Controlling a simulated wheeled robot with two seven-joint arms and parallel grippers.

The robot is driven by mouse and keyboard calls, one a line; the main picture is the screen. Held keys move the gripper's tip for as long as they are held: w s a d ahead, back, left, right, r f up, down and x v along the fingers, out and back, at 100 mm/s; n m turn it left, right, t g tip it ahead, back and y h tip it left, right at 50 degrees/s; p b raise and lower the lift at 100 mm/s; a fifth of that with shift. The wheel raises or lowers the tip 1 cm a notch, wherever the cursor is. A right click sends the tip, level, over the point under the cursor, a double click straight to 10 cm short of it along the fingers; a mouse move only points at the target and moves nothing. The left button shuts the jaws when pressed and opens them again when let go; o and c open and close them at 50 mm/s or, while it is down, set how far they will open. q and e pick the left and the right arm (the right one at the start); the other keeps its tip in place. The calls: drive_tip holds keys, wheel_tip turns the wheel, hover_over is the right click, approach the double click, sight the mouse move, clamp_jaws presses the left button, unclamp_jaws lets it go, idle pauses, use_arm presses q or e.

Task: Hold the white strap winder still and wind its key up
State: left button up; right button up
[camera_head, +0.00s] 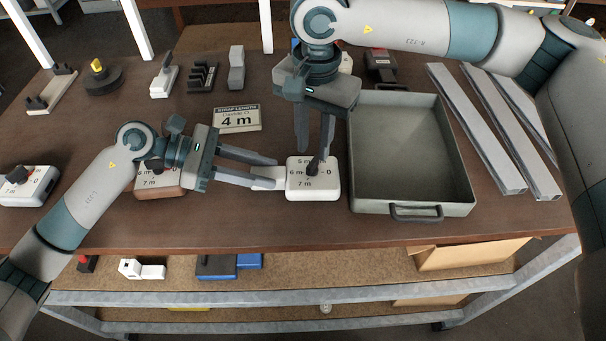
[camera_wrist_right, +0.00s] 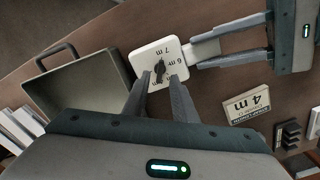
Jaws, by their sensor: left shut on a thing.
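The white strap winder (camera_head: 313,190) stands near the table's front edge, with a dial marked 5 m, 6 m, 7 m and 0. It also shows in the right wrist view (camera_wrist_right: 143,57). My left gripper (camera_head: 266,172) is shut on the pale tab on the winder's left side. The dark key (camera_wrist_right: 160,70) is on top of the winder. My right gripper (camera_head: 315,150) points down over the winder. In the right wrist view its two fingers (camera_wrist_right: 161,84) are apart, with the key seen between their tips. Whether they touch the key cannot be told.
A sign (camera_head: 237,118) reads strap length 4 m. A grey tray (camera_head: 464,170) stands close on the right, with metal profiles (camera_head: 478,130) beyond it. A brown-sided winder (camera_head: 160,193) sits under my left arm, and another white winder (camera_head: 28,186) stands far left.

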drive_tip(key=shift+r, duration=1.05)
use_arm(q)
drive_tip(key=o, duration=1.3)
drive_tip(key=shift+c, duration=0.2)
drive_tip(key=shift+a, duration=0.1)
use_arm(e)
drive_tip(key=shift+f, duration=0.1)
use_arm(q)
drive_tip(key=shift+b+v, duration=1.5)
drive_tip(key=shift+v, duration=1.4)
use_arm(e)
drive_tip(key=shift+f, duration=1.45)
use_arm(q)
drive_tip(key=shift+a+r, duration=0.2)
drive_tip(key=shift+a, duration=0.3)
use_arm(e)
drive_tip(key=shift+f, duration=0.15)
